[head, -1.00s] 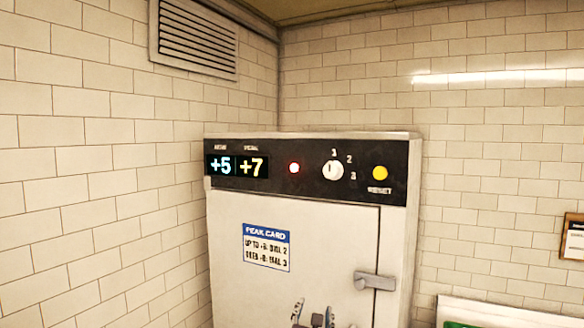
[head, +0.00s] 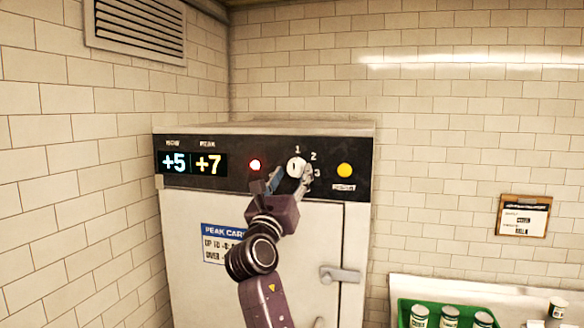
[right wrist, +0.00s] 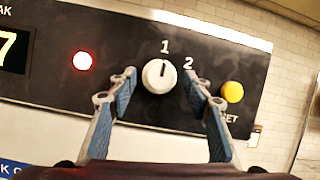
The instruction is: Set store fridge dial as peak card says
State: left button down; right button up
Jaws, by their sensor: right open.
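The white round dial (head: 296,167) is on the fridge's (head: 335,240) black panel, with marks 1, 2 and 3 around it. In the right wrist view the dial (right wrist: 159,77) has its dark pointer line towards 1. My right gripper (head: 284,180) is open, with its fingertips on either side of the dial in the right wrist view (right wrist: 159,88); no contact shows. The peak card (head: 213,244) on the door is partly hidden by my arm. The displays read +5 (head: 173,163) and +7 (head: 208,163). My left gripper is out of view.
A red light (head: 255,165) glows left of the dial, and a yellow button (head: 344,170) is to its right. The door handle (head: 340,274) is below. A green crate (head: 404,310) with several jars and a wall notice (head: 523,216) are at right.

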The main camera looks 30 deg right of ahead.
jog(key=shift+w+d+r, duration=0.2)
jog(key=shift+w+d, duration=0.1)
jog(key=shift+d, duration=0.1)
jog(key=shift+c, duration=0.4)
jog(key=c, duration=1)
